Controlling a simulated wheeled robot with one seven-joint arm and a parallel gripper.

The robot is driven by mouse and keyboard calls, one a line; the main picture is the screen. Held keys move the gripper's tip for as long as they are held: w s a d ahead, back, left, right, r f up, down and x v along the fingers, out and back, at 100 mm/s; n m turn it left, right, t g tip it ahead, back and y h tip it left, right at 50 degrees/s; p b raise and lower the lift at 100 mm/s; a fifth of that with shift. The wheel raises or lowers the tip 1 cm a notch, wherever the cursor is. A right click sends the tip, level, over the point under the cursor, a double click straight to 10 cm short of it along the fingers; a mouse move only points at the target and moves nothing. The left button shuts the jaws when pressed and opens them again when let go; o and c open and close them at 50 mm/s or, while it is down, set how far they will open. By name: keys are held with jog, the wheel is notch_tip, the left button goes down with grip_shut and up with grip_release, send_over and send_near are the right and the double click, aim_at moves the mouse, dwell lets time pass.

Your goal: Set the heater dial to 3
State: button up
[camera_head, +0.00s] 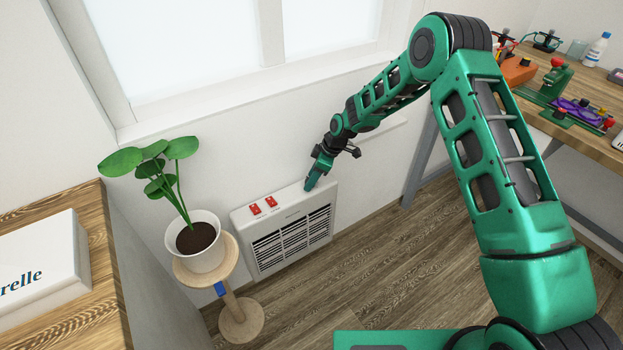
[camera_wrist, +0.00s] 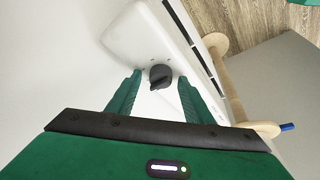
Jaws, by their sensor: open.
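A white wall heater (camera_head: 285,233) with a dark slatted grille stands low against the wall under the window. Its black round dial (camera_wrist: 160,77) shows in the wrist view on the white top face, with a raised grip ridge across it. Small marks surround the dial, but I cannot read any numbers or tell its setting. In the head view the dial is hidden by my gripper (camera_head: 308,185), which is at the heater's right end. In the wrist view my gripper (camera_wrist: 160,78) is open, with one green finger on each side of the dial. I cannot tell whether they touch it.
Two red switches (camera_head: 263,206) sit on the heater's top left. A potted plant (camera_head: 199,241) on a round wooden stand (camera_head: 236,318) is close to the heater's left. A workbench (camera_head: 583,145) with tools is at right. The wooden floor (camera_head: 370,260) before the heater is clear.

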jog(key=shift+c, duration=0.4)
jog(key=c, duration=0.9)
jog(key=shift+c, duration=0.2)
jog(key=m, duration=0.2)
jog(key=m+t, duration=0.1)
jog(key=m, duration=0.1)
jog(key=shift+s+t+h, duration=0.2)
jog(key=shift+t+h, duration=0.1)
jog(key=shift+h, duration=0.1)
jog(key=m, duration=0.3)
jog(key=m+t+h, duration=0.1)
jog(key=m, duration=0.2)
jog(key=shift+s+a+t, duration=0.1)
jog(key=shift+a+t, duration=0.1)
jog(key=shift+t, duration=0.1)
jog(key=m+h, duration=0.1)
jog(key=m, duration=0.1)
jog(key=m+h, duration=0.1)
jog(key=m, duration=0.3)
jog(key=shift+a+t+h, duration=0.25)
jog(key=shift+t+h, duration=0.05)
jog(key=shift+h, duration=0.1)
jog(key=m+h, duration=0.1)
jog(key=m, duration=0.2)
jog(key=m+h, duration=0.1)
jog(key=m, duration=0.2)
jog(key=shift+a+m+g, duration=0.15)
jog(key=shift+m+g, duration=0.25)
jog(key=shift+h, duration=0.3)
